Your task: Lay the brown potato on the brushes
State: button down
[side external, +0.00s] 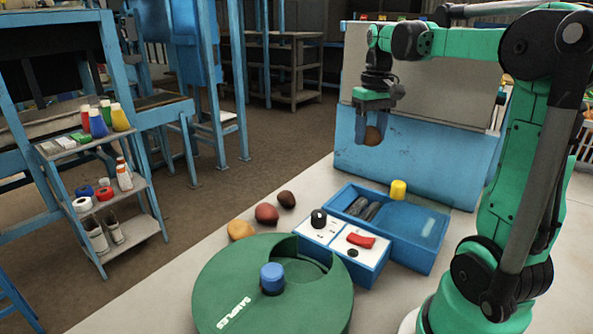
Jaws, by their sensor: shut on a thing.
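My gripper (371,143) points down, shut on a brown potato (373,135), in front of the blue panel at the back. The potato is held well above the table between the two fingers. Dark, long objects that look like the brushes (371,211) lie in the open left part of a blue box (336,206). The box is below my gripper; the potato is apart from it. Details of the brushes are too small to tell.
A dark brown lump (287,199), a reddish one (266,214) and an orange one (241,230) lie left of the box. A control box (343,247) and a green round container (235,290) stand in front.

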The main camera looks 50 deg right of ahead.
aim_at(359, 212)
notch_tip(359, 212, down, 15)
jog(key=shift+f, duration=0.1)
dwell(0.4)
jog(key=shift+f, duration=0.1)
jog(key=shift+c, duration=1.5)
grip_release()
notch_tip(359, 212, up, 12)
jog(key=shift+r, duration=0.1)
jog(key=w+a+f+n+t, duration=0.1)
jog(key=a+n+t, duration=0.2)
jog(key=a, duration=0.7)
jog(key=w+a+f+n+t, duration=0.1)
jog(key=a+t, duration=0.3)
jog(key=a, duration=0.7)
jog(key=shift+a+f+n, duration=0.3)
jog(key=shift+f+n, duration=0.1)
jog(key=shift+n, duration=0.5)
